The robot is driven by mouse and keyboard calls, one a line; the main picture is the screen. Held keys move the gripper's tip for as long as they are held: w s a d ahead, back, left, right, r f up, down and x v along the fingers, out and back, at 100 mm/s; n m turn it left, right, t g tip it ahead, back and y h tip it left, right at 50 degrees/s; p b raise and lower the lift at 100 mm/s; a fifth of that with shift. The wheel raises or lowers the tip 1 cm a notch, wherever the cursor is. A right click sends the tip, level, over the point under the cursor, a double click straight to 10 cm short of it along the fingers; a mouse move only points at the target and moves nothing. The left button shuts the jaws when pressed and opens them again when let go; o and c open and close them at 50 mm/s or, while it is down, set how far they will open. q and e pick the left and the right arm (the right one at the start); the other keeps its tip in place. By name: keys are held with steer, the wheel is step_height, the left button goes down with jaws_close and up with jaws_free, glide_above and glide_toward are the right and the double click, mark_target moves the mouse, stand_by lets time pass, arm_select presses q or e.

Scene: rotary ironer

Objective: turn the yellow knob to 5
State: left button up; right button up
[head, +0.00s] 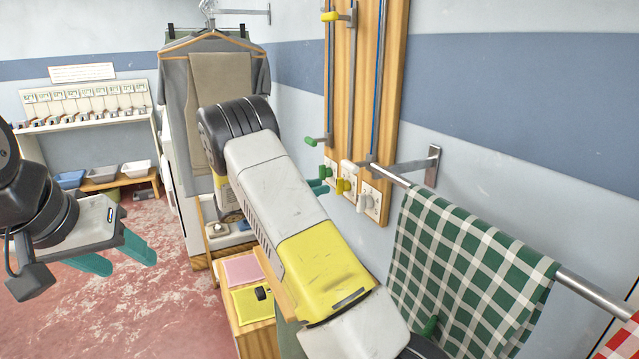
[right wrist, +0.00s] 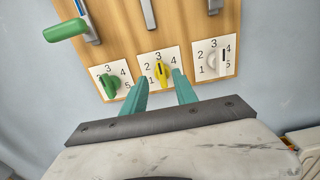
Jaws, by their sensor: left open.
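The yellow knob (right wrist: 161,71) sits on the middle white dial plate (right wrist: 150,58) on a wooden board; it also shows in the head view (head: 342,186). Its handle stands nearly upright, pointing about at 3. In the right wrist view, the 5 on this dial is hidden behind a finger. My right gripper (right wrist: 160,80) is open, its teal fingertips at the lower left and right of the yellow knob; I cannot tell whether they touch it. My left gripper (head: 122,250) is open and empty over the floor at the left.
A green knob (right wrist: 111,83) and a white knob (right wrist: 214,63) flank the yellow one closely. A green lever (right wrist: 66,26) sits above. A rail with a green checked cloth (head: 465,270) is right of the board. A wooden stand (head: 257,338) is below my right arm.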

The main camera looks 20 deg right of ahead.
mark_target(339, 183)
steer(key=d, duration=0.5)
steer(key=w+d, duration=0.1)
steer(key=d, duration=0.1)
steer(key=shift+d, duration=0.25)
jaws_close()
